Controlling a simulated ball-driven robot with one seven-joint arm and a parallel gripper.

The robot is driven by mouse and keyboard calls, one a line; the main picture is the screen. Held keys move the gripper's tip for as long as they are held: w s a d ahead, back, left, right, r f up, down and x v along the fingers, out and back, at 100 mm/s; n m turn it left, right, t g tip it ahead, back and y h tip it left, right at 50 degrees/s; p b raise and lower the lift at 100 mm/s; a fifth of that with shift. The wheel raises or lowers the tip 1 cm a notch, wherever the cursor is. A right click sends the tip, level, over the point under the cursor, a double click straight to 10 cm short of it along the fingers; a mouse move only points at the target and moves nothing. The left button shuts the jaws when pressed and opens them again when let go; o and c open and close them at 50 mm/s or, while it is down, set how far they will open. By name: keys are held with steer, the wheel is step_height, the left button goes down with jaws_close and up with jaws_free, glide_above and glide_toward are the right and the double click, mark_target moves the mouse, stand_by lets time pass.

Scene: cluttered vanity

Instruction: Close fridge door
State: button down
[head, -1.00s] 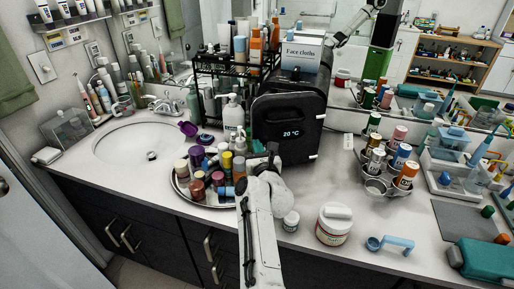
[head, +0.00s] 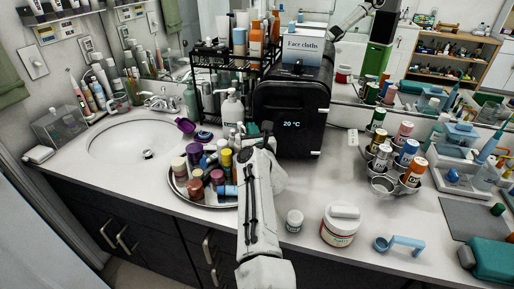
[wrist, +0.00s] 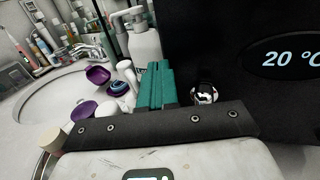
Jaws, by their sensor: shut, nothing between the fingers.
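The fridge is a small black box with rounded corners (head: 292,118), standing on the counter against the mirror. Its front door carries a lit "20 °C" display, which also shows in the wrist view at the right (wrist: 290,57). The door front looks close against the body, and I cannot tell whether a gap is left. My gripper (head: 267,128) is at the left part of the door front, low down. In the wrist view its teal fingers (wrist: 156,85) are together and empty, just left of the dark door. Contact with the door is unclear.
A round tray (head: 178,193) of jars and bottles lies left of my arm. A box of face cloths (head: 302,47) sits on the fridge. A white pump bottle (head: 232,108) stands at its left. A tub (head: 340,225) and can holder (head: 410,180) are at the right.

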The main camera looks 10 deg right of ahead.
steer(key=shift+w+d+f+b, duration=0.15)
steer(key=shift+w+b, duration=0.15)
steer(key=shift+w, duration=0.35)
steer(key=shift+w+d+b, duration=0.15)
steer(key=shift+w+b, duration=0.1)
steer(key=shift+w, duration=0.4)
